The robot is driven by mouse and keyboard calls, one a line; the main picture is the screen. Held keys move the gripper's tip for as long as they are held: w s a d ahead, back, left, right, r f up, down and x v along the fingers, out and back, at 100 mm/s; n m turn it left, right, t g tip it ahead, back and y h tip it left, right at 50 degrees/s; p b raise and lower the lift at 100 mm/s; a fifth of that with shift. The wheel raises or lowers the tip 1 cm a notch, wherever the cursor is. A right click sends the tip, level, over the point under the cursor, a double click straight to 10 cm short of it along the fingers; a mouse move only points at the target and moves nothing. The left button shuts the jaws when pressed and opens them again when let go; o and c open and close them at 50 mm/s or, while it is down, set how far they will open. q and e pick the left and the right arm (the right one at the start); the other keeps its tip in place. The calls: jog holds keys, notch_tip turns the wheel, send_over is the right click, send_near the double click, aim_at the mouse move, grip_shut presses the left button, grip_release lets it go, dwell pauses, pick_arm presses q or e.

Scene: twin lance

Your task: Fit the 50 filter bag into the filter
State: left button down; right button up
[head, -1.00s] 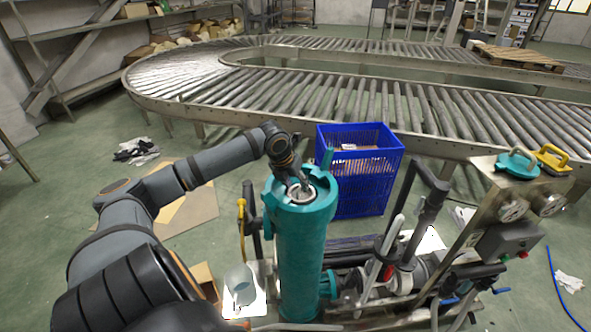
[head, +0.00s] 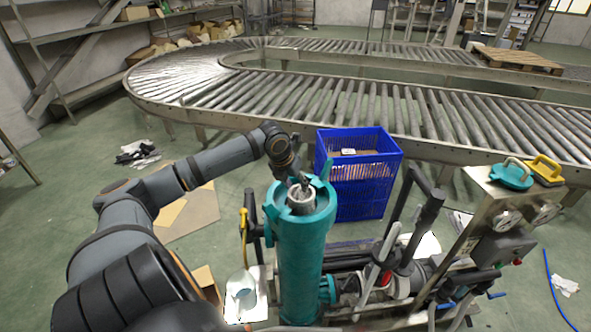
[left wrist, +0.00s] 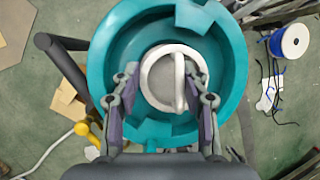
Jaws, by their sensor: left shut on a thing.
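The filter is a tall teal cylinder (head: 300,262) standing upright with its top open. In the left wrist view its teal rim (left wrist: 101,60) surrounds a white ring with a bar across it, the top of the filter bag (left wrist: 149,75). The bag also shows at the housing mouth in the head view (head: 302,203). My left gripper (left wrist: 166,84) reaches down over the opening, its two fingers on either side of the bag's ring and shut on it. The bag's lower part is hidden inside the housing. My right gripper is not in view.
A blue crate (head: 362,180) stands behind the filter. Pipes, a black handle (head: 425,210) and a panel with gauges (head: 505,215) lie to the right. Teal and yellow handled pieces sit on the panel top. A roller conveyor (head: 440,115) runs behind.

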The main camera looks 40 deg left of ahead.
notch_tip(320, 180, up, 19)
jog(key=p, duration=1.8)
jog(key=shift+p, duration=0.3)
dwell(1.3)
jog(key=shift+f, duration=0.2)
dwell(0.8)
dwell(0.5)
dwell(0.5)
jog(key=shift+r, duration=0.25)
